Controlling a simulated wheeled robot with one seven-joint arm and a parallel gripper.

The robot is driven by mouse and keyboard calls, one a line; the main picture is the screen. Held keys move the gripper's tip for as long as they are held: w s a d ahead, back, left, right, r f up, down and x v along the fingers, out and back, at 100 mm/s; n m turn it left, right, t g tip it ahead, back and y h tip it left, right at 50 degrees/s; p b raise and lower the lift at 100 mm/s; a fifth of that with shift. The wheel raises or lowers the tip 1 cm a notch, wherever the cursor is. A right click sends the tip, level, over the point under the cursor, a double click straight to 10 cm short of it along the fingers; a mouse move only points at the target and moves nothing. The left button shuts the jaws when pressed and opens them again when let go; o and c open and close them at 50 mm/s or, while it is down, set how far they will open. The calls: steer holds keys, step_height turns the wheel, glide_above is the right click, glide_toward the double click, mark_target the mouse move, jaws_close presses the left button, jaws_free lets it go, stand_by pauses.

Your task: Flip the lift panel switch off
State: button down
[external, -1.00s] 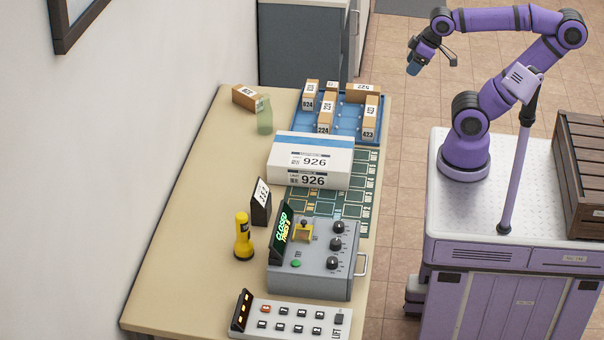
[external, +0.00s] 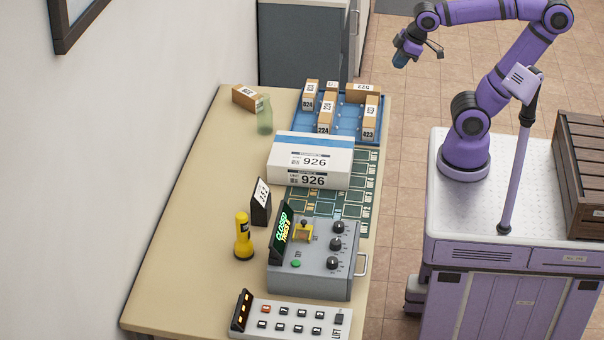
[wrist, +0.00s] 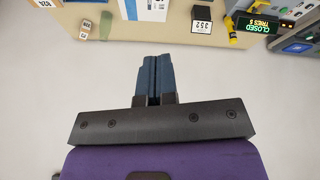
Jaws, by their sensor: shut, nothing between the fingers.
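The lift panel (external: 295,317) is a light grey box with several dark buttons, at the front end of the table in the external view. Its right end carries the word LIFT and a dark switch (external: 339,319); its position is too small to tell. A black display (external: 242,311) with orange lights stands at its left end. My gripper (external: 401,61) is raised in the air beyond the far right corner of the table, far from the panel. In the wrist view its blue fingers (wrist: 154,80) are together and empty.
A grey control box (external: 312,275) with knobs and a CLOSED display stands just behind the panel. A yellow flashlight (external: 243,238), a 352 sign (external: 261,206), a 926 parcel (external: 311,160), a green bottle (external: 265,116) and a blue tray (external: 341,125) of boxes occupy the table. Its left side is clear.

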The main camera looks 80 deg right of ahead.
steer(key=w+a+f+n+g+y, duration=0.1)
steer(key=w+a+n, duration=0.65)
steer(key=a, duration=0.25)
steer(key=w+a+f+n+g, duration=0.1)
steer(key=w+a+n, duration=0.5)
steer(key=w+a, duration=0.4)
steer(key=w+a+f+n+g, duration=0.1)
steer(key=a+f+n, duration=0.3)
steer(key=a, duration=0.5)
steer(key=a+f+n, duration=0.3)
steer(key=a+n, duration=0.1)
steer(key=a, duration=0.5)
steer(key=s+a+f+n+g, duration=0.1)
steer(key=s+a+f+n, duration=0.3)
steer(key=a+f, duration=0.5)
steer(key=s+a+f+n+g, duration=0.1)
steer(key=s+a+f+n, duration=0.4)
steer(key=a+f, duration=0.5)
steer(key=a+n, duration=0.2)
steer(key=a, duration=0.4)
steer(key=shift+s, duration=0.2)
steer(key=shift+f, duration=0.1)
